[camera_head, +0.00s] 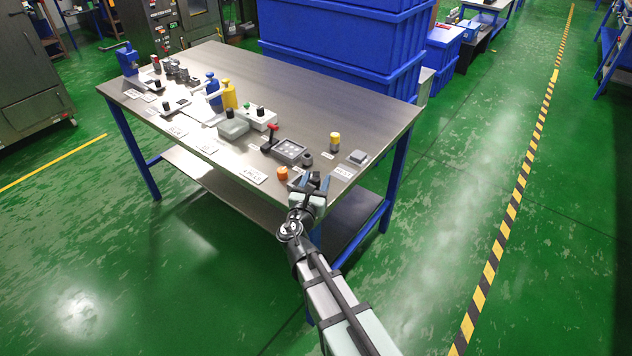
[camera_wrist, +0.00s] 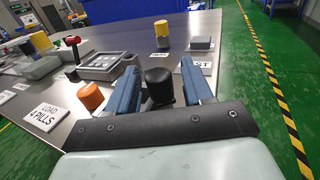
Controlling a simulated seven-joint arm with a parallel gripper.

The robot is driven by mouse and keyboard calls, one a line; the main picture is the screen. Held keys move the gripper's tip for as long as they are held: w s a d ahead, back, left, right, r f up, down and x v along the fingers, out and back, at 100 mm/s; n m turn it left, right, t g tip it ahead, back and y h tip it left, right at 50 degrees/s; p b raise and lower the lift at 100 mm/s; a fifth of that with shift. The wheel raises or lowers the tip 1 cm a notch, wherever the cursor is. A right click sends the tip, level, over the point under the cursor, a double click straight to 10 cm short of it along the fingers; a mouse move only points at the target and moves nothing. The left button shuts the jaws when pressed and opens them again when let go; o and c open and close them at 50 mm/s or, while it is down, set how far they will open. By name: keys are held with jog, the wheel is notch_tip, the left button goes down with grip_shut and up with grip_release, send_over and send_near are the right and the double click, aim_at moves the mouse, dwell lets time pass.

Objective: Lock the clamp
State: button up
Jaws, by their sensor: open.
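A lever with a red knob (camera_head: 272,127) stands at the left end of a grey tray with pale round cells (camera_head: 290,151); I take it for the clamp, but cannot tell surely. In the wrist view the red knob (camera_wrist: 73,41) is upper left, beside the tray (camera_wrist: 103,64), well apart from my gripper. My gripper (camera_head: 309,182) is at the table's near corner, fingers open. In the wrist view my gripper (camera_wrist: 160,68) has a black knob (camera_wrist: 158,86) showing between its blue fingers. I cannot tell whether they touch it.
An orange knob (camera_wrist: 90,97) is left of my fingers. A yellow-topped post (camera_head: 334,140), a grey block (camera_head: 357,157) and a dark cylinder (camera_head: 307,159) stand nearby. Several other fixtures line the table's left side. The table's back right (camera_head: 350,100) is clear.

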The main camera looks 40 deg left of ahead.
jog(key=shift+c, duration=0.4)
jog(key=c, duration=0.9)
jog(key=shift+o, duration=0.2)
jog(key=shift+d+r+n+g+y, duration=0.1)
jog(key=shift+n+g+y, duration=0.3)
jog(key=shift+n+y, duration=0.45)
jog(key=shift+r+n+g+y, duration=0.1)
jog(key=shift+n+g+y, duration=0.85)
jog(key=shift+y, duration=0.9)
jog(key=shift+n+g+y, duration=0.3)
jog(key=shift+n+g, duration=0.2)
jog(key=shift+g, duration=0.05)
jog(key=shift+f, duration=0.2)
jog(key=o, duration=0.9)
jog(key=shift+o, duration=0.2)
jog(key=shift+s, duration=0.15)
